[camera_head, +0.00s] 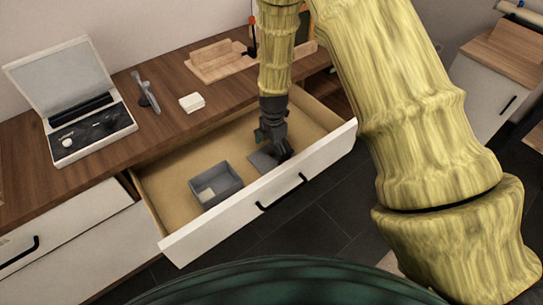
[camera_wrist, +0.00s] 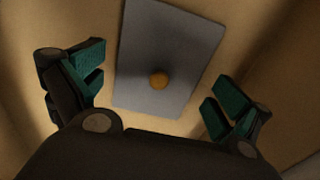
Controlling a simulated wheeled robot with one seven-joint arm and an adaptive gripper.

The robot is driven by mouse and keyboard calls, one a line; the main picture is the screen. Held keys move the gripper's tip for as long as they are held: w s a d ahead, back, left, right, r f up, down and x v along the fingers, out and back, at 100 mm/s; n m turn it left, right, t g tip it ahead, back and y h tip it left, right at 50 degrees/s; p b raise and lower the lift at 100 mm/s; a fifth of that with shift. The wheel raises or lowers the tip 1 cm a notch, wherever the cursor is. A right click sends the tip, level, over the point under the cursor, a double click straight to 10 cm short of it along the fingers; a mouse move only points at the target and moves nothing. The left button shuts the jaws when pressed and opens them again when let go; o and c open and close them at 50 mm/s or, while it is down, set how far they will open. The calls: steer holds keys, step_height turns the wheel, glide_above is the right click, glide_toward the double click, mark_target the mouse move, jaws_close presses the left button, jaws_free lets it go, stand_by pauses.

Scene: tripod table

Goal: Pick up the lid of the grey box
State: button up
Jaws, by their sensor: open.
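The grey lid (camera_wrist: 165,55) lies flat on the drawer's floor, with a round orange-brown knob (camera_wrist: 159,81) at its middle. In the head view the lid (camera_head: 262,161) is partly hidden behind my gripper (camera_head: 279,150). My gripper also shows in the wrist view (camera_wrist: 155,97), open and empty, with its green-padded fingers to the left and right of the lid, above it. The knob lies between the fingers, apart from them. The grey box (camera_head: 216,184) stands open to the left of the lid in the same drawer, with a small pale item inside.
The open drawer (camera_head: 168,196) has raised walls around the box and lid; its white front has a black handle. On the wooden top stand an open case (camera_head: 98,133), a grey tool (camera_head: 147,92), a white block (camera_head: 192,102) and wooden boards (camera_head: 218,60).

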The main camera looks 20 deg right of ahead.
steer(key=shift+f, duration=0.5)
steer(key=shift+c, duration=0.4)
steer(key=shift+s, duration=0.15)
jaws_close()
